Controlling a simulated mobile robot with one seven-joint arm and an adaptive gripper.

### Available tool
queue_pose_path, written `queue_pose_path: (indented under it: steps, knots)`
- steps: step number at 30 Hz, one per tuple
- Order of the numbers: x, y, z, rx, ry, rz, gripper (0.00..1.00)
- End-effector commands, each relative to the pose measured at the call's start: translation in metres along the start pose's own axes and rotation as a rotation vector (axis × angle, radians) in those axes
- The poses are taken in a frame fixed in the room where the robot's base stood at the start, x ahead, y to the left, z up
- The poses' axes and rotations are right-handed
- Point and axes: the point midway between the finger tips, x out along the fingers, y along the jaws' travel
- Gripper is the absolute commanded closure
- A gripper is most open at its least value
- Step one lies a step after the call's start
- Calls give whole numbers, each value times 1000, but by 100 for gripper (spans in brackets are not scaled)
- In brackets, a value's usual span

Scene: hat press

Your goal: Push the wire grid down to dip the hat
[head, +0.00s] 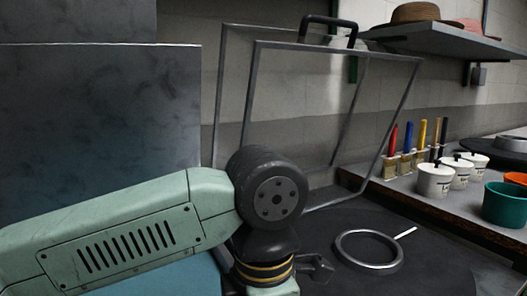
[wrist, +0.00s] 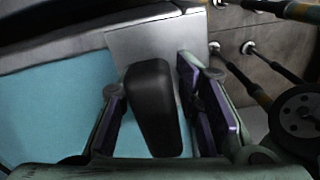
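In the wrist view my gripper (wrist: 155,105) has its two purple-padded fingers well apart. A black rounded bar (wrist: 153,110), perhaps a handle, shows between them, with a narrow gap to the left finger; I cannot tell whether the right finger touches it. A flat blue surface (wrist: 62,105) lies on the left of that view and also shows low in the head view (head: 185,280). A metal wire frame with a black handle (head: 330,25) stands upright behind my arm; I cannot tell if it is the wire grid. The hat to be dipped is not identifiable.
A dark round surface (head: 400,278) carries a metal ring (head: 341,243) right of my gripper. A bench at the right holds brushes (head: 408,140), white pots (head: 434,180) and a green bucket (head: 502,207). A brown hat (head: 415,13) sits on a shelf. A grey panel (head: 100,130) stands left.

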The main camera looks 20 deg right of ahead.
Motion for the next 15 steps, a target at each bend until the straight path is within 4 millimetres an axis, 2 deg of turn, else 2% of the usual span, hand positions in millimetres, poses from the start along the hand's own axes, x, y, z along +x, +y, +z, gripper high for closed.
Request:
queue_pose_path:
  steps: [1,15]
  knots:
    - [-20,0,0,-1,0,1,69]
    - [-114,0,0,-2,0,2,69]
